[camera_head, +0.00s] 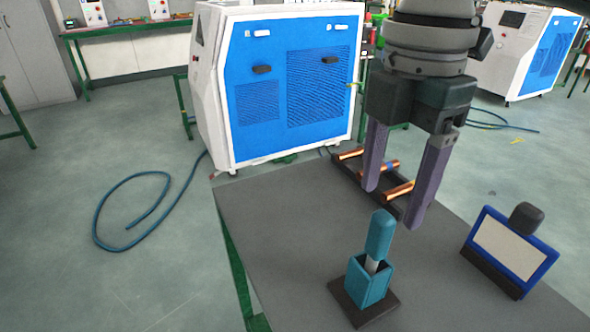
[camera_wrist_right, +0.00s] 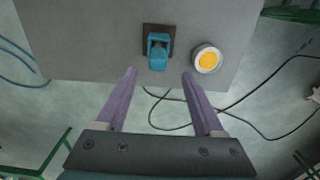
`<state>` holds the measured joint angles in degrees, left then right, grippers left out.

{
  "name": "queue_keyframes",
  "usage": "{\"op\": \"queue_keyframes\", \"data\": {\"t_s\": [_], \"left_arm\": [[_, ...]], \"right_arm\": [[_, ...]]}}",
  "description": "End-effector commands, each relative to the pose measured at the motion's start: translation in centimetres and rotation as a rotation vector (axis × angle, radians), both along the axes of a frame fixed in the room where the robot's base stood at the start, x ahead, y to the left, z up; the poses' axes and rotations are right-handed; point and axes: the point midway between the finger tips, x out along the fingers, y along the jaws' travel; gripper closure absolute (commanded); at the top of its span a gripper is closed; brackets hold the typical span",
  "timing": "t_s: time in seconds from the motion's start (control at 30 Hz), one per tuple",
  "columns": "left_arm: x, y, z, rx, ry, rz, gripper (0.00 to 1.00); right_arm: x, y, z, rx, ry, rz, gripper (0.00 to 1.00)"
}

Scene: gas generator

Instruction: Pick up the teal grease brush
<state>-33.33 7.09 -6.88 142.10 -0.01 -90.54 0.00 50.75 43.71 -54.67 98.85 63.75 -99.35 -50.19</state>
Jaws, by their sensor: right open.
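The teal grease brush (camera_head: 380,236) stands handle up in a teal box-shaped holder (camera_head: 369,283) on a dark square base. Only its handle and a short pale neck show; the lower end is hidden inside the holder. My right gripper (camera_head: 392,207) points down, open and empty, above and behind the brush in the head view. In the right wrist view the brush (camera_wrist_right: 158,61) appears between and just beyond the fingertips of the open gripper (camera_wrist_right: 160,73), with no finger seen touching it. My left gripper is in neither view.
The grey tabletop (camera_head: 270,215) also bears a dark rack with copper-coloured rods (camera_head: 398,190) and a blue-framed panel (camera_head: 512,248). A white ring with a yellow centre (camera_wrist_right: 207,60) lies beside the holder in the wrist view. A blue-and-white machine (camera_head: 275,85) stands behind the table.

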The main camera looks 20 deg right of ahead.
Motion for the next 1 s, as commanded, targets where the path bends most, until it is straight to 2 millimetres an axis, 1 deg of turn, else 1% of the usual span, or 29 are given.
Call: {"op": "queue_keyframes", "data": {"t_s": [0.17,0.3,0.4,0.5,0.7,1.0], "left_arm": [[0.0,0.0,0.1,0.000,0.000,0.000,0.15],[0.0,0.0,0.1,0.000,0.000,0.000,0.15],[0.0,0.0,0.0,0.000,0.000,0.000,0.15],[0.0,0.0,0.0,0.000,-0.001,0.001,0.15],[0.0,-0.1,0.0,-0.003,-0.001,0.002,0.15],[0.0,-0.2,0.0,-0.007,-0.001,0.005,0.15]], "right_arm": [[0.0,-0.1,-1.8,0.000,0.002,0.000,0.30],[0.1,-0.3,-4.2,0.000,0.002,0.000,0.30],[0.2,-0.3,-5.3,-0.001,0.000,0.000,0.30],[0.2,-0.3,-5.8,-0.001,-0.002,0.001,0.30],[0.2,-0.3,-5.8,-0.001,-0.003,0.001,0.31],[0.2,-0.3,-5.7,-0.001,-0.003,0.001,0.65]]}}
